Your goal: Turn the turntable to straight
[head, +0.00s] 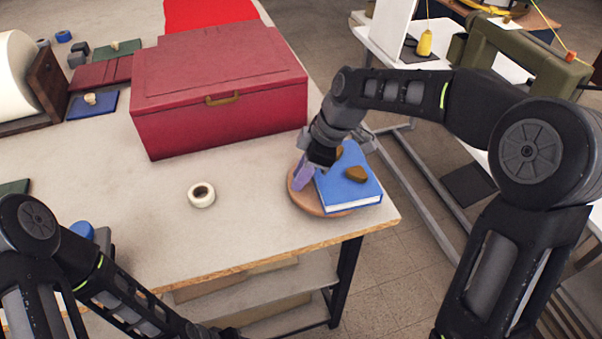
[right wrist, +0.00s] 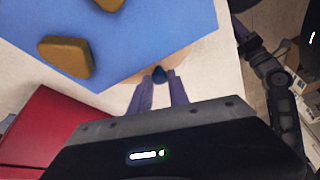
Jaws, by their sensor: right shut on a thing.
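A round wooden turntable (head: 303,201) sits at the front right corner of the table. A blue book (head: 334,191) lies on it and hides most of its top. The book's front edge looks roughly parallel to the table's front edge. My right gripper (head: 302,178) is at the turntable's left side, beside the book, with purple fingers pointing down. In the right wrist view its fingers (right wrist: 160,92) are shut on a small dark blue knob (right wrist: 159,74) at the turntable's rim. My left arm enters at the lower left; its fingertips do not show.
Two brown wedge pieces lie on the book, one (head: 356,174) in plain sight. A red case (head: 220,95) stands behind and left. A cream tape roll (head: 201,195) lies left of the turntable. The table's edge is close at the right. The table's front middle is clear.

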